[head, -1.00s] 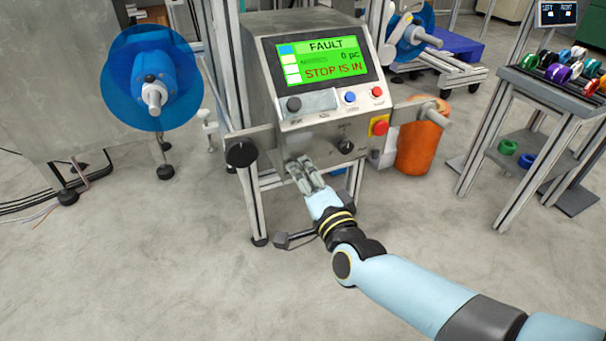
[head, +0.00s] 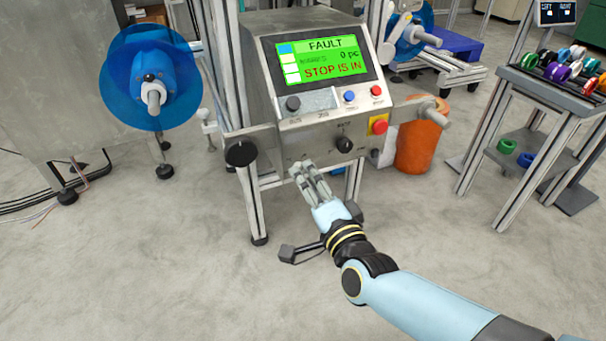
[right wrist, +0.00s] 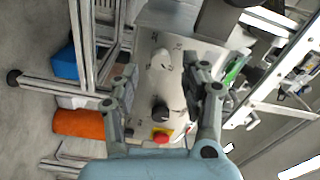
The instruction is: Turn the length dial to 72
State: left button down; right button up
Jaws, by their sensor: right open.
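The grey control box (head: 262,95) stands in the middle of the head view. A black knob (head: 344,145) with small markings sits low on its front; it also shows in the right wrist view (right wrist: 160,114). My right gripper (head: 304,168) is open and empty, below and left of the lower knob. In the right wrist view its fingers (right wrist: 160,72) stand apart before the panel. My left gripper is not in view.
The green screen (head: 318,60) reads FAULT and STOP IS IN. A red stop button (head: 380,127) sits right of the lower knob. A black side knob (head: 240,153) juts out left. An orange cylinder (head: 415,150) stands right, a blue reel (head: 125,75) left. Front floor is clear.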

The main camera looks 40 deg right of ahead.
jog(key=v, duration=0.9)
